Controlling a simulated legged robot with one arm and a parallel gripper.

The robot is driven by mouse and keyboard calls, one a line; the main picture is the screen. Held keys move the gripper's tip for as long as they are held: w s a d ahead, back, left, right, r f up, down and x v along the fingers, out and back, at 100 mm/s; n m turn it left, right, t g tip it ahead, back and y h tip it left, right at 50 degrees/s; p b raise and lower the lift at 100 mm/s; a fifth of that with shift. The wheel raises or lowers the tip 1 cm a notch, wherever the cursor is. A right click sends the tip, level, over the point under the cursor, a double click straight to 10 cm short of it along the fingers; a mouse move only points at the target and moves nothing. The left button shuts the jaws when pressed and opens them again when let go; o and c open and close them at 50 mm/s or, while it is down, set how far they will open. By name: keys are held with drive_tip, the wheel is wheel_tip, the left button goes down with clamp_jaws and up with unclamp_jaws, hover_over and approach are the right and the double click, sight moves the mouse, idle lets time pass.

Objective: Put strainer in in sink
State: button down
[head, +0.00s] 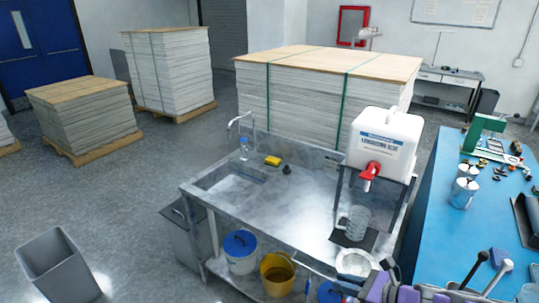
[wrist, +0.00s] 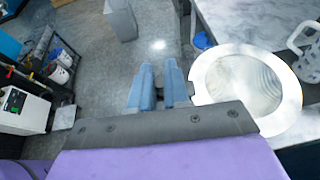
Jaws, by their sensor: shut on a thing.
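The strainer (wrist: 247,88) is a round, shallow piece with a wide pale rim, just right of my fingers in the wrist view. In the head view the strainer (head: 355,262) shows as a pale disc at the front right of the steel counter. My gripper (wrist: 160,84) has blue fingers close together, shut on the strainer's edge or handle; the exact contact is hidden. The sink (head: 232,184) is a rectangular basin in the left part of the counter, with a tap (head: 240,122) behind it. It looks empty.
A yellow sponge (head: 273,160), a bottle (head: 244,149) and a dark stopper (head: 286,169) lie behind the sink. Buckets (head: 277,274) stand below. The counter's middle is clear.

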drive_tip(key=w+a+r+m+t+h, duration=0.2)
drive_tip(key=w+r+m+h, duration=0.1)
drive_tip(key=w+r, duration=0.4)
drive_tip(key=w+a+r+m+t+h, duration=0.2)
drive_tip(key=w+a+r+m+h, duration=0.1)
drive_tip(key=w+r, duration=0.5)
drive_tip(key=shift+w+a+m+t+h, duration=0.15)
drive_tip(key=shift+w+m+t+h, duration=0.2)
drive_tip(key=shift+w, duration=0.65)
drive_tip(key=shift+s+a+f, duration=0.1)
drive_tip(key=shift+a+f, duration=0.05)
drive_tip(key=shift+f, duration=0.1)
